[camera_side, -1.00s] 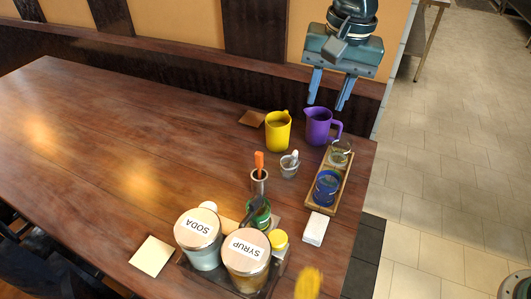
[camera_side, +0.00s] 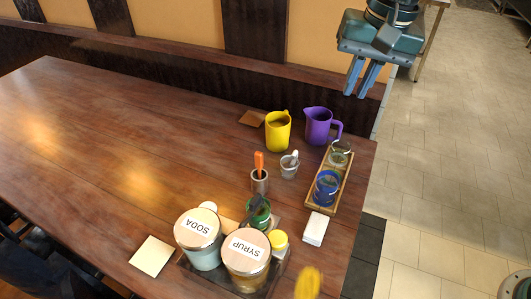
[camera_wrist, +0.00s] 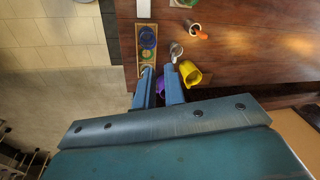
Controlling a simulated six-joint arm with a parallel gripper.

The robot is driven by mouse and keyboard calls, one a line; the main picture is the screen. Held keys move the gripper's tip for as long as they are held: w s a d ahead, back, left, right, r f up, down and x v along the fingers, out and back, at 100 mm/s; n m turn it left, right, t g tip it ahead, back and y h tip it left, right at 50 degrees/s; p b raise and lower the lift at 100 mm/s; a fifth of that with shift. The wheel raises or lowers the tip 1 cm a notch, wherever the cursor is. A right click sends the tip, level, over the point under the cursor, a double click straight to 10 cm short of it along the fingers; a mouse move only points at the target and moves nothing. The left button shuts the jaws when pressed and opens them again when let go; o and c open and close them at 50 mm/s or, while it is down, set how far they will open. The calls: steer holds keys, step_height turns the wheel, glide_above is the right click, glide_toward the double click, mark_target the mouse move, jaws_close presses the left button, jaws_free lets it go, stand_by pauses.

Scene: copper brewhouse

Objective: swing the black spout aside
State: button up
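The black spout (camera_side: 253,212) shows in the side view as a dark piece lying across the top of a green container (camera_side: 262,217). The container stands behind the syrup jar, and its lower part is hidden. My gripper (camera_side: 361,92) is high at the upper right of the side view, beyond the purple pitcher and far from the spout. Its two fingers are apart with nothing seen between them. In the wrist view my gripper (camera_wrist: 159,72) points toward the tray and cups. The spout cannot be made out in that view.
Soda (camera_side: 198,240) and syrup (camera_side: 245,262) jars crowd the spout. An orange-handled tool in a metal cup (camera_side: 260,183), a small cup (camera_side: 289,166), a yellow mug (camera_side: 278,133), a purple pitcher (camera_side: 318,126) and a wooden tray (camera_side: 338,184) stand farther back. The table's left is clear.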

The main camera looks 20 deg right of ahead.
steer(key=shift+w+a+f, duration=0.15)
steer(key=shift+a+f, duration=0.1)
jaws_close()
steer(key=n+t+y, duration=0.1)
steer(key=n+y, duration=0.1)
steer(key=n, duration=1.1)
glide_above(252, 211)
steer(key=w, duration=0.3)
step_height(252, 211, down, 16)
steer(key=shift+w, duration=0.1)
steer(key=shift+f, duration=0.15)
step_height(252, 211, down, 9)
steer(key=shift+s+d, duration=0.3)
